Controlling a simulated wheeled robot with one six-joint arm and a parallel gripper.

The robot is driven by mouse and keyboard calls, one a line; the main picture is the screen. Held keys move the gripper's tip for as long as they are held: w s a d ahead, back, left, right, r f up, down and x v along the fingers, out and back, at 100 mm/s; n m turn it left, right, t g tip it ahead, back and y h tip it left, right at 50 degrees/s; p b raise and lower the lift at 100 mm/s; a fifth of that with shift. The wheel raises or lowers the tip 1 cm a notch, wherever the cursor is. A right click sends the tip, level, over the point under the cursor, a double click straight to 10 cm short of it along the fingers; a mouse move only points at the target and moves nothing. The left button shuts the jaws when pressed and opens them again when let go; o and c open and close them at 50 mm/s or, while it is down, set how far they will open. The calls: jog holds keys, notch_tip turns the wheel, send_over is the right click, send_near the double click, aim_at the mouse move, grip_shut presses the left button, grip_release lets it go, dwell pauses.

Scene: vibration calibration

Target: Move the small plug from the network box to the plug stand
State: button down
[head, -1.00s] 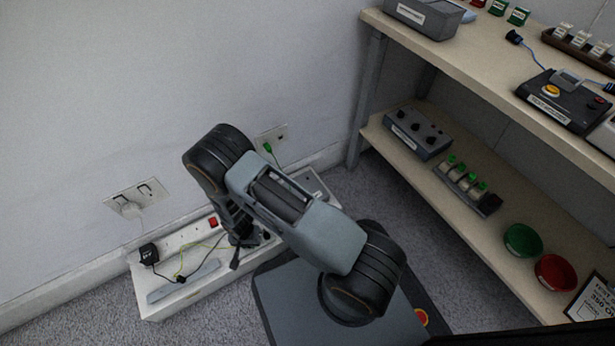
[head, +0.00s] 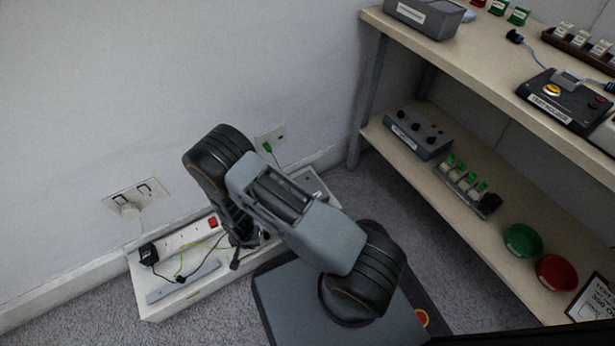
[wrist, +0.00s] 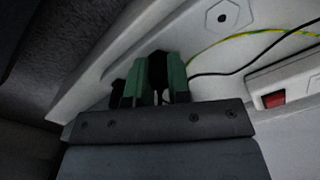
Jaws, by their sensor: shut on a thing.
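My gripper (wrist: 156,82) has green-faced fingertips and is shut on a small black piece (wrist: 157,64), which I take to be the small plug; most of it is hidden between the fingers. In the head view my gripper (head: 240,244) is low over a long white box (head: 155,309) by the wall, which seems to be the network box. I cannot tell whether the plug touches the box. I cannot tell surely which rack is the plug stand; a dark rack with green-topped pieces (head: 464,180) is on the lower shelf.
The white box carries a power strip with a red switch (head: 213,222), a black adapter (head: 148,254) and loose cables. Wall sockets (head: 137,197) are behind. At right, the shelf unit (head: 465,62) holds a grey knob box (head: 418,133), green bowl (head: 523,240) and red bowl (head: 556,273).

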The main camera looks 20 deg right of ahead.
jog(key=c, duration=1)
grip_release()
jog(key=shift+r, duration=0.15)
jog(key=shift+r+p, duration=1.95)
jog(key=shift+r, duration=0.4)
jog(key=shift+r, duration=0.1)
jog(key=shift+r, duration=0.35)
notch_tip(320, 180, up, 13)
jog(key=p, duration=0.6)
